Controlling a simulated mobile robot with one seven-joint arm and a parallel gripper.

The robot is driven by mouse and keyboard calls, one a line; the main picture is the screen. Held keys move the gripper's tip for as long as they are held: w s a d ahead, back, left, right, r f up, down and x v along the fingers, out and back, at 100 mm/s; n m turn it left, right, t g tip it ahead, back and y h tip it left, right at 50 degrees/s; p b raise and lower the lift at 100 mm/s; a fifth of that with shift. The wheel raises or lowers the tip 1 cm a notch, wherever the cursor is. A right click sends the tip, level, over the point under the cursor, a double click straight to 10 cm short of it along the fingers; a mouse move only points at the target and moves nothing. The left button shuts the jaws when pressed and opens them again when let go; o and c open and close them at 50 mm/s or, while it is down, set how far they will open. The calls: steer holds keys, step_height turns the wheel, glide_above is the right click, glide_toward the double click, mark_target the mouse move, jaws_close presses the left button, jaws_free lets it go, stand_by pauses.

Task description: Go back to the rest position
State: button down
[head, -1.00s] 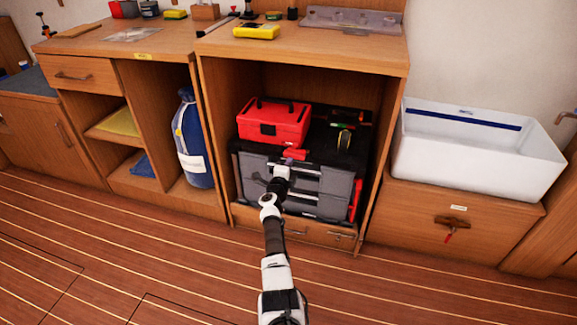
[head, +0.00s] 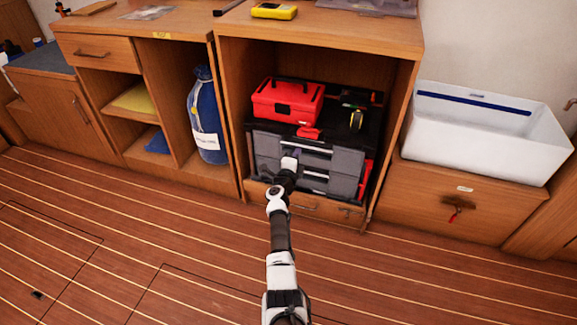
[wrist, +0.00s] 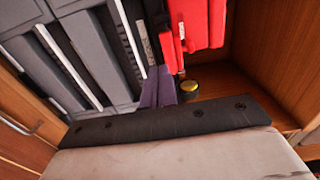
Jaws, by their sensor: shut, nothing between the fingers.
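My gripper (head: 292,155) is at the end of my outstretched arm, in front of the grey drawer box in the head view. Its fingers look shut, with nothing held. In the wrist view the purple fingers (wrist: 157,86) lie together beyond the dark gripper plate, with the drawer fronts behind. The grey drawer box (head: 338,160) stands in the open cabinet bay, and my gripper overlaps its front left. I cannot tell the exact gap between them. The drawers (wrist: 75,65) look closed.
The cabinet's side panels flank the bay. The plank floor (head: 150,240) is clear.

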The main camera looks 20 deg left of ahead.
steer(key=s+p, duration=0.2)
steer(key=s, duration=0.5)
